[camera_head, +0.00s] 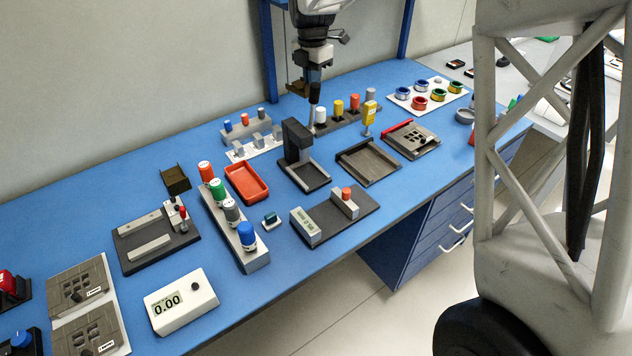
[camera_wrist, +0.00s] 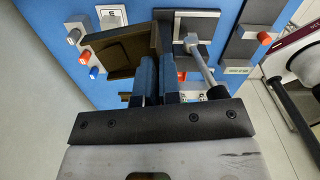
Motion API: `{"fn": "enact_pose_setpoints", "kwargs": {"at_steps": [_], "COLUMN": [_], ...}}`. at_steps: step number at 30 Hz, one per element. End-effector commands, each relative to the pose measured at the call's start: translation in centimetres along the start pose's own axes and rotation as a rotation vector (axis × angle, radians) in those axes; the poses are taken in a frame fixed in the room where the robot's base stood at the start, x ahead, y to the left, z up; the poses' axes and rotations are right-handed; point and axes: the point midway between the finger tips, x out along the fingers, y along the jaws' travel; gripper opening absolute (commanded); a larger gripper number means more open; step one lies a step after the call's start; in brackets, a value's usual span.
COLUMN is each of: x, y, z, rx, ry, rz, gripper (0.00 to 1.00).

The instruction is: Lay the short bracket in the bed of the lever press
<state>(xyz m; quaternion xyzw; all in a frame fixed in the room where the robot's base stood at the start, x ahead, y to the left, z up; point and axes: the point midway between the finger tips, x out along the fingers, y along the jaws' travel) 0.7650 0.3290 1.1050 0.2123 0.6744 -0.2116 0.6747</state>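In the wrist view a brown angled piece (camera_wrist: 125,52) lies left of the fingers. I cannot surely identify the short bracket.
A red tray (camera_head: 247,183), a brown tray (camera_head: 368,162) and a dark base with an orange button (camera_head: 335,216) surround the black frame. A row of coloured caps (camera_head: 338,119) stands behind it. A grey shaft (camera_wrist: 202,65) shows right of the fingers. Bare bench lies at the left back.

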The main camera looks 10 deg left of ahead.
Motion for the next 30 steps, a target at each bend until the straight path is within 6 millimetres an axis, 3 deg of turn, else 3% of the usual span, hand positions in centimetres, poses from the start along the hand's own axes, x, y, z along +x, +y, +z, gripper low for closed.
{"fn": "enact_pose_setpoints", "kwargs": {"at_steps": [3,10,30], "x": [-0.2,0.6,4.1], "y": [-3.9,-9.6,-25.3], "z": [1.1,0.9,-2.6], "rx": [0.011,0.035,0.111], "ry": [0.0,0.0,0.0], "rz": [0.0,0.0,0.001], "gripper": [0.0,0.0,0.0]}}
